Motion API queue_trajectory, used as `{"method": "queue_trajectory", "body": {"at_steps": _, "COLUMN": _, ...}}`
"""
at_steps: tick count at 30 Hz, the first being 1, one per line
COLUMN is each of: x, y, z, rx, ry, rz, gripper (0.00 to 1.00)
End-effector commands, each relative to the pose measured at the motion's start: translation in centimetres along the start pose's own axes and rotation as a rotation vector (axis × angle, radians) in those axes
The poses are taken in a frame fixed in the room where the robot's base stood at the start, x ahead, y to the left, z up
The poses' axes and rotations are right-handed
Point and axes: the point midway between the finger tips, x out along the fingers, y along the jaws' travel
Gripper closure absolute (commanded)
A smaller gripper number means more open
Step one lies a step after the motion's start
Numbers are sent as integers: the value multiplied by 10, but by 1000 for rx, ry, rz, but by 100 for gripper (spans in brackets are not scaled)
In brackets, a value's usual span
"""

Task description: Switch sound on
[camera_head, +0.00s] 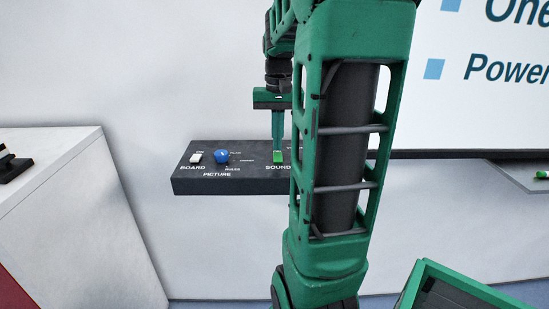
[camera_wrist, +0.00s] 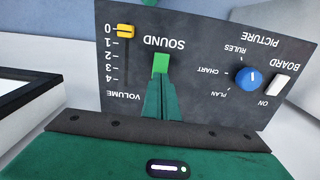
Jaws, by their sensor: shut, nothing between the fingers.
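A dark control panel (camera_head: 240,188) stands out from the white wall in the head view; it also fills the upper part of the wrist view (camera_wrist: 205,95), upside down. Beside its SOUND label is a bright green switch (camera_head: 279,157), also seen in the wrist view (camera_wrist: 161,63). My gripper (camera_head: 278,146) is shut and empty, pointing down at this switch. In the wrist view its fingertips (camera_wrist: 158,84) overlap the switch's near edge. I cannot tell whether they touch it, or which way the switch is set.
A white BOARD switch (camera_head: 196,156) and a blue PICTURE knob (camera_head: 222,156) sit on the panel left of the green switch. A yellow VOLUME slider (camera_wrist: 125,31) is at 0. My arm hides the panel's right part in the head view. A white cabinet (camera_head: 80,220) stands left.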

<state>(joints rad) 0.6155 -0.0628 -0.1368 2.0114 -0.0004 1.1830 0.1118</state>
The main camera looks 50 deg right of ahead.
Motion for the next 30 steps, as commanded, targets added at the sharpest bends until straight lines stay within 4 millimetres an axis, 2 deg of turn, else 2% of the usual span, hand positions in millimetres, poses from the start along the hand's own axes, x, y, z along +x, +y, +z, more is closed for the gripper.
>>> {"method": "queue_trajectory", "body": {"at_steps": 30, "x": 13, "y": 0, "z": 0, "rx": 0, "ry": -1, "rz": 0, "gripper": 100}}
